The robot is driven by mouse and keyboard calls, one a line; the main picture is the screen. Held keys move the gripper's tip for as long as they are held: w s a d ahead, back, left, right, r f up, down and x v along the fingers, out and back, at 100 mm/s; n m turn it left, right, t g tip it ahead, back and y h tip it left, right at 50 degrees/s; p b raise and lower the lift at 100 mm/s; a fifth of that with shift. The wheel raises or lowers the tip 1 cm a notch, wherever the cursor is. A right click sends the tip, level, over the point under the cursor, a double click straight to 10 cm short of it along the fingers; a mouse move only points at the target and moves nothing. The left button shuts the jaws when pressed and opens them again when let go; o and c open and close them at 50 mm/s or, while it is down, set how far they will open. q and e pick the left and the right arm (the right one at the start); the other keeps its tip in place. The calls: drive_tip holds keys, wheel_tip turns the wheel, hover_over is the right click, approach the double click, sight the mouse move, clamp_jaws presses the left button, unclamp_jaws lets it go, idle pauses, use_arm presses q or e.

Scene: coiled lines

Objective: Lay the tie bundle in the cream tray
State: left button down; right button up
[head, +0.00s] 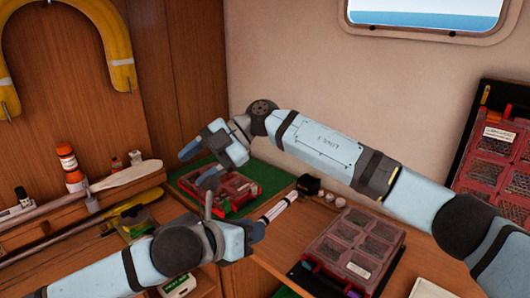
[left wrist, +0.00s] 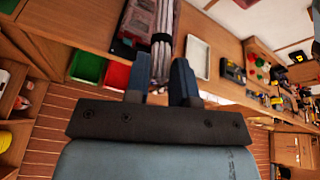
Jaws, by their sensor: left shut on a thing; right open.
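The tie bundle (head: 278,207) is a pale slim bundle with dark bands. My left gripper (head: 256,229) is shut on one end of it and holds it out over the wooden bench. In the left wrist view the bundle (left wrist: 161,52) stands out between the fingers of my left gripper (left wrist: 162,78). The cream tray (head: 435,291) is partly cut off at the lower right of the head view. It shows whole in the left wrist view (left wrist: 198,57), right of the bundle and apart from it. My right gripper (head: 197,165) is open above a red case, with nothing seen between its fingers.
A red compartment case (head: 232,192) lies on a green mat (head: 270,178). Another red case (head: 352,250) lies on the bench near the cream tray. A black tape measure (head: 309,185) stands behind the bundle. Green (left wrist: 88,67) and red (left wrist: 117,75) bins show in the left wrist view.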

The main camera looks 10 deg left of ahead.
drive_tip(key=w+d+f+m+t+h, duration=0.1)
drive_tip(key=w+d+f+t+h, duration=0.15)
drive_tip(key=d+h, duration=0.45)
drive_tip(key=m+h, duration=0.3)
drive_tip(key=h, duration=0.2)
approach(275, 212)
drive_tip(key=shift+t, duration=0.35)
drive_tip(key=x, duration=0.9)
drive_tip(key=shift+w+a+f, duration=0.25)
drive_tip(key=shift+w+a, duration=0.1)
use_arm(q)
drive_tip(key=c, duration=1.9)
unclamp_jaws()
use_arm(e)
drive_tip(key=c, duration=1)
use_arm(q)
drive_tip(key=o, duration=1)
use_arm(e)
clamp_jaws()
